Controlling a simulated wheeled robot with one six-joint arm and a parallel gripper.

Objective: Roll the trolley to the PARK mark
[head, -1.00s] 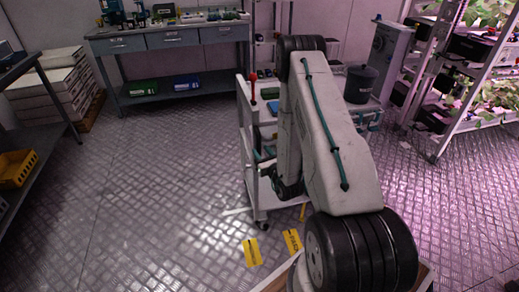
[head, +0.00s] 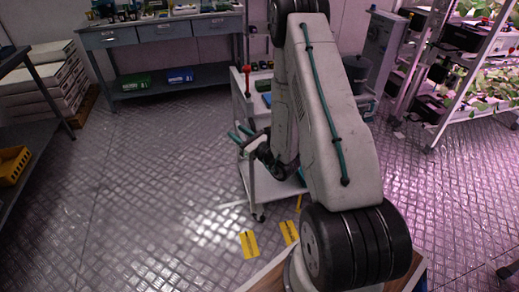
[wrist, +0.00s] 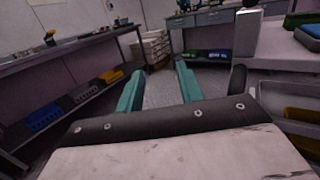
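The white trolley (head: 262,187) stands in the middle of the floor, partly hidden behind my arm in the head view. A red-topped post (head: 247,72) rises at its corner and a blue item (head: 267,99) lies on top. Part of the trolley seems to show at the right of the wrist view (wrist: 275,45). My gripper (head: 240,133) is at the trolley's left side. Its teal fingers are apart with nothing between them in the wrist view (wrist: 158,88). Two yellow floor labels (head: 249,244) (head: 289,232) lie just in front of the trolley's near wheel; their lettering is unreadable.
A grey workbench (head: 165,35) with drawers stands at the back left. White boxes (head: 45,80) are stacked beside it. A side table holds a yellow crate (head: 12,165) at the left edge. Plant racks (head: 465,95) stand at the right. The floor left of the trolley is clear.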

